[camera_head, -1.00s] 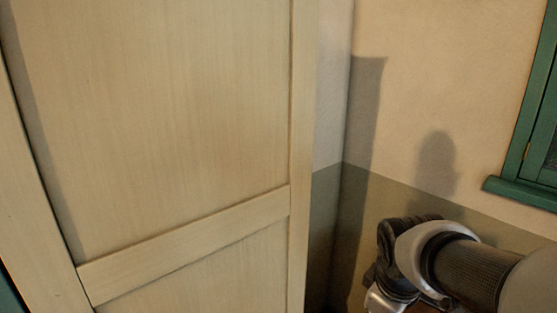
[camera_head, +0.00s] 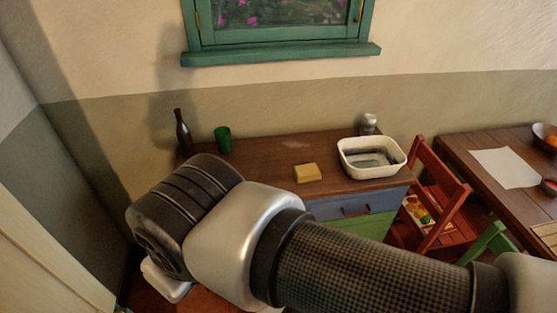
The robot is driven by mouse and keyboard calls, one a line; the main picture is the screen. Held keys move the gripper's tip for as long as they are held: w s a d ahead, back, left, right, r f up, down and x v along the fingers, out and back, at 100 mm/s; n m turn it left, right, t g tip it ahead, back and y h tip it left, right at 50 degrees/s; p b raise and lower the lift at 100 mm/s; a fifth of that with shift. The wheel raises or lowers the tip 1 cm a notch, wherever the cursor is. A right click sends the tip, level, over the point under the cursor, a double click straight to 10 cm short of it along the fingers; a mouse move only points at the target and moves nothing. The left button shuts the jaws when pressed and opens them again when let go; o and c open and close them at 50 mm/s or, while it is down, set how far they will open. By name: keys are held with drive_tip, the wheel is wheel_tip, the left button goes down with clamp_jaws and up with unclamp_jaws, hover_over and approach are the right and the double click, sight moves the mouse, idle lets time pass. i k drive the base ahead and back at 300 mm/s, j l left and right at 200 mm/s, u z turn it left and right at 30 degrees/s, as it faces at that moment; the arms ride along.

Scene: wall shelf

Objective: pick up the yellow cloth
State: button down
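The yellow cloth (camera_head: 307,173) is a small folded-looking block lying flat on the wooden top of a cabinet (camera_head: 262,150). It sits near the front edge, left of a white basin. My arm crosses the lower part of the view in front of the cabinet and hides part of its left side. The arm's dark wrist joint is left of and nearer than the cloth. My gripper's fingers do not show.
On the cabinet top stand a dark bottle (camera_head: 183,132), a green cup (camera_head: 223,140), the white basin (camera_head: 397,160) and a grey jar (camera_head: 368,124). A red chair (camera_head: 440,190) and a wooden table (camera_head: 480,180) with paper are at right. A green-framed window is above.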

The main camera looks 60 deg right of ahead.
sight(309, 172)
drive_tip(key=z, duration=2.1)
